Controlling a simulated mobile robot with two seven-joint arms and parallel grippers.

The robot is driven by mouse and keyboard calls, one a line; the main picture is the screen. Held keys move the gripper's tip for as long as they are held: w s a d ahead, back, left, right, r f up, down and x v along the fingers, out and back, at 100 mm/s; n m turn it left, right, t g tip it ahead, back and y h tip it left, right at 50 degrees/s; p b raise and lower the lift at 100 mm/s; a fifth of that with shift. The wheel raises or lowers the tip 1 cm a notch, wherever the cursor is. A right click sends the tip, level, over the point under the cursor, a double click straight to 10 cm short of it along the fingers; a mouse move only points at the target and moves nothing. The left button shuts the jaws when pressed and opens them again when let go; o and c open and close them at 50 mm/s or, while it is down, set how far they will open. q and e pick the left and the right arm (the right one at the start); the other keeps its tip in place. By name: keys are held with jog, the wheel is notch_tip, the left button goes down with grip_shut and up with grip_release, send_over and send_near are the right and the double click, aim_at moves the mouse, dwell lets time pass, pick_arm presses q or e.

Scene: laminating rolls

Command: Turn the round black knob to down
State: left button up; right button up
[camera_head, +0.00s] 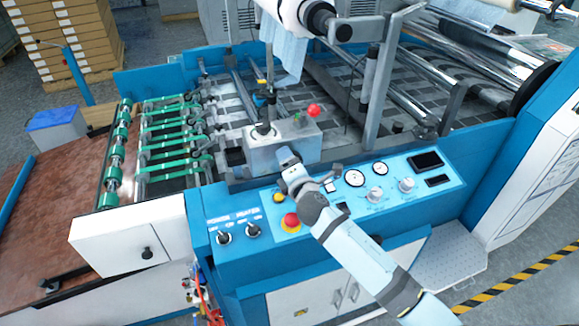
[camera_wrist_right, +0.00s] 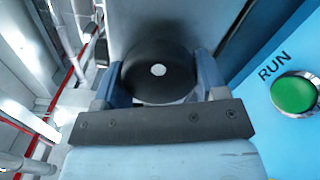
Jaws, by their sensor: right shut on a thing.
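The round black knob (camera_wrist_right: 155,72) with a white centre dot fills the middle of the right wrist view. My right gripper (camera_wrist_right: 161,82) is shut on it, with a blue finger on each side of the knob. In the head view, my right gripper (camera_head: 288,158) reaches the front of a grey metal box (camera_head: 261,159) above the blue control panel, and hides the knob there. Which way the knob points cannot be told. My left gripper is not in view.
A green button (camera_wrist_right: 295,93) marked RUN is right of the knob. The panel carries a red emergency button (camera_head: 291,220), power and heater switches (camera_head: 223,238), gauges (camera_head: 355,178) and dials. A red ball (camera_head: 313,110) and a small black-topped part (camera_head: 263,129) sit on the grey box.

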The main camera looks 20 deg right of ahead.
jog(key=m, duration=0.3)
jog(key=shift+b, duration=0.3)
jog(key=m, duration=0.3)
jog(key=shift+r+m, duration=0.15)
jog(key=shift+m, duration=0.15)
jog(key=m, duration=0.4)
jog(key=shift+r, duration=0.15)
jog(key=shift+m, duration=1.5)
jog(key=o, duration=0.9)
